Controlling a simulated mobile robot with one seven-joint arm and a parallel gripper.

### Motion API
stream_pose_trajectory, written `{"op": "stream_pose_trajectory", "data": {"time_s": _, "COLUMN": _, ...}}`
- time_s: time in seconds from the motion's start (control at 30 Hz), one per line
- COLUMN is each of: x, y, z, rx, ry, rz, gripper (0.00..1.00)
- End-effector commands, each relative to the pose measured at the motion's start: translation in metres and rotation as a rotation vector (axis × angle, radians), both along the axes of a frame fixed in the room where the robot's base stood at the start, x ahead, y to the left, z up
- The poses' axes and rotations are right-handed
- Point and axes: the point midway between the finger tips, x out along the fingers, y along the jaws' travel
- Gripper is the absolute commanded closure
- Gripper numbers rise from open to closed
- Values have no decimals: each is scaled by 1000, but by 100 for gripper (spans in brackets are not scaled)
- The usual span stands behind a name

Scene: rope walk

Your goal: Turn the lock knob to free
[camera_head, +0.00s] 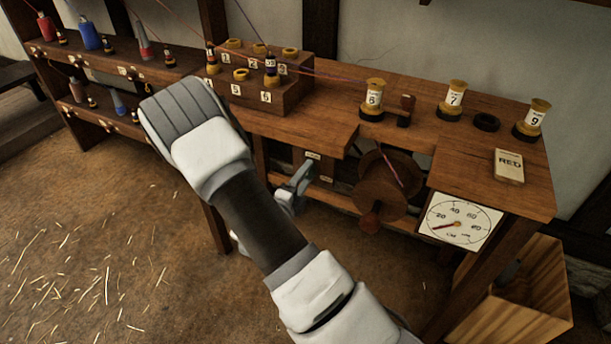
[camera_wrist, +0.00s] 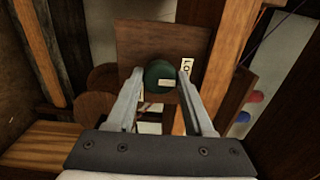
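The lock knob (camera_wrist: 160,73) is a dark green round knob with a pale bar on its lower right part, in the wrist view. It sits on a brown wooden plate (camera_wrist: 135,42), with a white label (camera_wrist: 187,66) at its right reading "LO", the rest cut off. My gripper (camera_wrist: 160,76) is open, one finger on each side of the knob in the picture. I see gaps beside the knob and cannot tell how far its tips reach along it. In the head view the gripper (camera_head: 297,186) is beside the labelled plate (camera_head: 314,166) under the bench; the knob is hidden there.
The wooden bench (camera_head: 340,95) overhangs the plate. A brown reel (camera_head: 382,188) and a dial gauge (camera_head: 459,218) are right of it. Numbered bobbins (camera_head: 452,98) stand on top. A wooden bin (camera_head: 515,300) is at lower right. The floor (camera_head: 90,235) at left holds only straw.

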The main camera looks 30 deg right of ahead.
Motion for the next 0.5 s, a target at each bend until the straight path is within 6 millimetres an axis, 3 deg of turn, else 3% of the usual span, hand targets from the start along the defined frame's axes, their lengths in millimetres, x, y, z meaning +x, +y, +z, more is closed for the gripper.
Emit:
{"op": "stream_pose_trajectory", "data": {"time_s": 0.03, "x": 0, "y": 0, "z": 0, "rx": 0, "ry": 0, "rz": 0, "gripper": 74}}
{"op": "stream_pose_trajectory", "data": {"time_s": 0.2, "x": 0, "y": 0, "z": 0, "rx": 0, "ry": 0, "rz": 0, "gripper": 100}}
{"op": "stream_pose_trajectory", "data": {"time_s": 0.5, "x": 0, "y": 1, "z": 1, "rx": 23, "ry": -31, "rz": 1, "gripper": 100}}
